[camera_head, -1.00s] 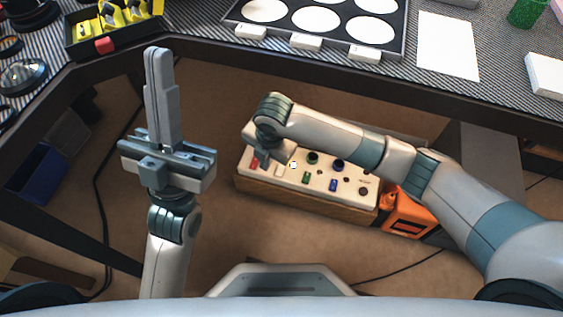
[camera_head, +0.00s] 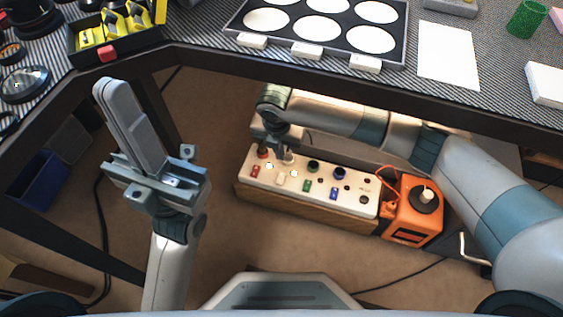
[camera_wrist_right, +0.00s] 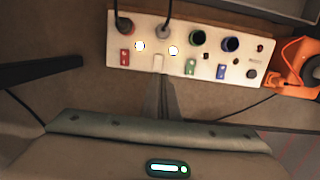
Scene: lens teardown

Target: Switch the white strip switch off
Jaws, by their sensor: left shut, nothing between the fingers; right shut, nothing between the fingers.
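The white-topped power strip (camera_head: 349,200) lies on the floor below the table edge, with red, white, green and blue switches in a row. The white strip switch (camera_head: 281,178) shows in the head view and, pale and small, in the right wrist view (camera_wrist_right: 159,62). The round lamp (camera_wrist_right: 173,50) near it is lit. My right gripper (camera_wrist_right: 163,80) is shut and empty, its dark fingers close to the white switch; I cannot tell whether they touch. In the head view its fingertips are hard to make out. My left gripper (camera_head: 103,88) is shut and empty, left of the strip.
Black plugs with cords stand in the red socket (camera_wrist_right: 123,25) and the white socket (camera_wrist_right: 163,30). The red lamp (camera_wrist_right: 140,45) is lit. An orange device (camera_head: 411,226) stands right of the strip. The table edge (camera_head: 300,70) runs above my right arm.

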